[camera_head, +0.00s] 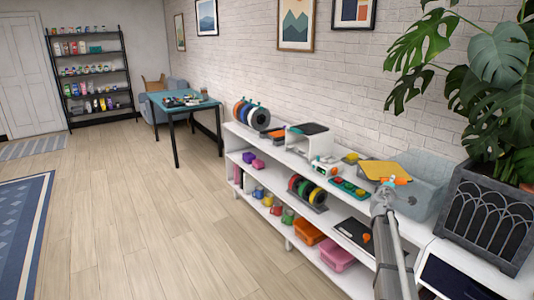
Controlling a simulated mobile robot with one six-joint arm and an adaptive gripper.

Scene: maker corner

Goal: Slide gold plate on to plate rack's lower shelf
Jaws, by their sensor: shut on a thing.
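The gold plate (378,168) is a flat yellow-gold sheet at the right of the head view, in front of a grey bin. My gripper (396,181), with orange fingertips, is shut on its near right edge. The plate seems to be held above the white shelf unit's top. The plate rack (323,146) is a small white stand on that top, left of the plate and apart from it. A dark plate (309,128) lies on its upper level. The inside of its lower shelf is hard to make out.
The grey translucent bin (428,195) and a large potted plant (490,215) stand on the right. A board with coloured knobs (348,189) and a small yellow item (351,158) lie between rack and plate. A spool holder (250,114) stands farther left. The floor (180,220) is clear.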

